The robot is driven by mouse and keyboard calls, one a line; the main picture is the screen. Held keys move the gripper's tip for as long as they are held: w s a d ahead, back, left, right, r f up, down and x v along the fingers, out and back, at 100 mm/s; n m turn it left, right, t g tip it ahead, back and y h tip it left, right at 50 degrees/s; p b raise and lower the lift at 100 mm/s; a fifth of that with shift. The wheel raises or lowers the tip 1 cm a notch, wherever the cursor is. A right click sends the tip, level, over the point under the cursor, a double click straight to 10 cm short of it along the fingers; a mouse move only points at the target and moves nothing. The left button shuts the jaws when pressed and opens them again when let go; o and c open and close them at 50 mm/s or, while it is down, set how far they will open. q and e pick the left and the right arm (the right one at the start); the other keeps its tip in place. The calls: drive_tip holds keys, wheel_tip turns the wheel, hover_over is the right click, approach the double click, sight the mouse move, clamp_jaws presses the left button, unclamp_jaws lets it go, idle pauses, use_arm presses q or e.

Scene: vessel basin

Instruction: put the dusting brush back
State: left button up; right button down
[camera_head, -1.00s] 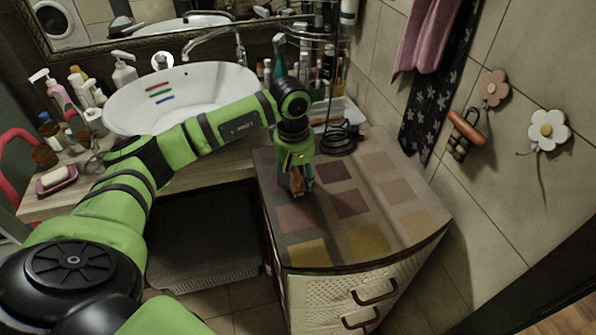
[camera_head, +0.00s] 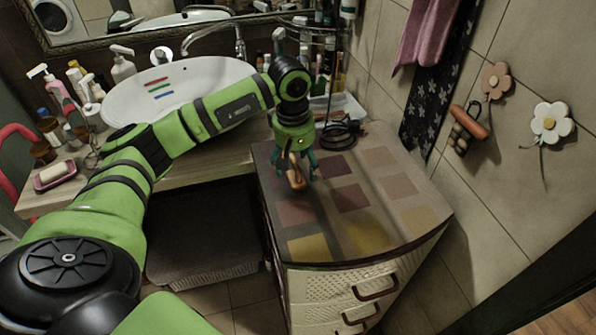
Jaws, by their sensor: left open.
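The dusting brush (camera_head: 296,178) appears as a small tan-brown piece at the patchwork top of the drawer cabinet (camera_head: 395,215). It looks upright or slightly tilted, and its upper part is hidden by the gripper. My left gripper (camera_head: 299,177) points down over the cabinet's left part, with its teal fingers spread on either side of the brush. I cannot tell whether a finger touches it or whether the brush rests on the top. My right gripper is not in view.
A black wire stand (camera_head: 340,133) and a white tray (camera_head: 345,106) with bottles stand behind the gripper. The white basin (camera_head: 190,92) is at the left. A wooden-handled item (camera_head: 468,122) hangs on the right wall. The cabinet top's front and right are clear.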

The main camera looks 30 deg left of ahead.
sight(295, 162)
use_arm(q)
drive_tip(key=r, duration=0.3)
drive_tip(key=r+b, duration=0.1)
drive_tip(key=r, duration=0.2)
drive_tip(key=r+b, duration=0.1)
drive_tip(key=r, duration=0.2)
drive_tip(key=shift+s+a+r, duration=0.2)
drive_tip(key=shift+s+r, duration=0.05)
drive_tip(key=shift+r, duration=0.05)
